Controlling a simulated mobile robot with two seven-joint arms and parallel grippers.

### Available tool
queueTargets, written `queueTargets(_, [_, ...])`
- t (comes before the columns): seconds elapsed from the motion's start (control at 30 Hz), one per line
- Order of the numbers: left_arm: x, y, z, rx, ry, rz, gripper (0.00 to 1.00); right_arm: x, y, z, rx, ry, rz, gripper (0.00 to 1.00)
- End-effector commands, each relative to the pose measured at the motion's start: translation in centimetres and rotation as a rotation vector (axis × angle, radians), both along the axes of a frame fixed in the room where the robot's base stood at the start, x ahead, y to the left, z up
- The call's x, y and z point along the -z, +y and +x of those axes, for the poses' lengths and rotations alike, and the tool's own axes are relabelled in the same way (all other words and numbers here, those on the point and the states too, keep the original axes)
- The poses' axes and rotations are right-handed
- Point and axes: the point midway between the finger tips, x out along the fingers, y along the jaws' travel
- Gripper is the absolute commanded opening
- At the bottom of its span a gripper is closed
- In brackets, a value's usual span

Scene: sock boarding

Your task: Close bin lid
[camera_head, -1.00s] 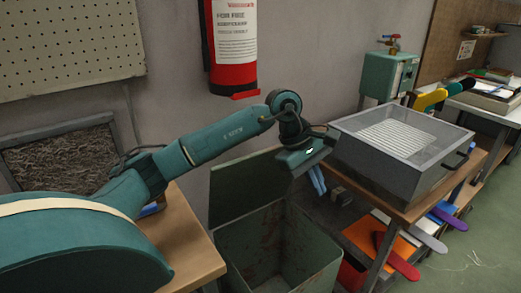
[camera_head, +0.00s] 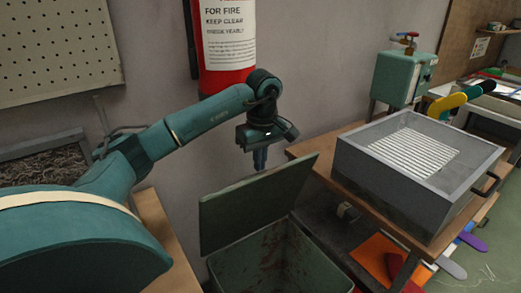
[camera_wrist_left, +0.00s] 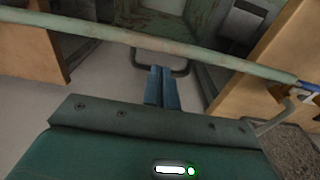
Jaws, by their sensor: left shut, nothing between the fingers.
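The green bin (camera_head: 305,258) stands on the floor at the lower middle of the head view, its inside streaked with rust. Its lid (camera_head: 255,205) is open, raised up at the back with its top edge tilted. The lid's edge (camera_wrist_left: 170,43) also crosses the left wrist view as a long green bar. My left gripper (camera_head: 260,160) is shut and empty, pointing down close to the lid's top edge on the wall side. Its blue fingers (camera_wrist_left: 162,88) show beside the lid edge in the wrist view; I cannot tell whether they touch. My right gripper is not in view.
A grey metal box (camera_head: 405,185) stands on the wooden bench right of the bin. A red fire extinguisher (camera_head: 225,45) hangs on the wall behind my left arm. A wooden table (camera_head: 170,240) is left of the bin. Coloured sock boards lie low at the right.

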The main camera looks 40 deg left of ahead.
Motion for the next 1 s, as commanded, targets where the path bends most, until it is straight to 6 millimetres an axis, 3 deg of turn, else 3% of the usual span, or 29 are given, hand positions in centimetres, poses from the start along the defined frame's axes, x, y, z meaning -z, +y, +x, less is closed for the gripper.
queueTargets(0.1, [2.2,0.1,0.0,0.0,0.003,-0.001,0.0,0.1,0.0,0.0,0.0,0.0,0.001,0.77])
queueTargets(0.3, [4.2,0.3,0.1,0.001,0.001,-0.002,0.0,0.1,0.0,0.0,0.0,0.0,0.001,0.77])
queueTargets(1.0, [4.8,0.0,0.7,0.002,-0.009,0.025,0.0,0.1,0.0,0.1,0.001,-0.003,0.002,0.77])
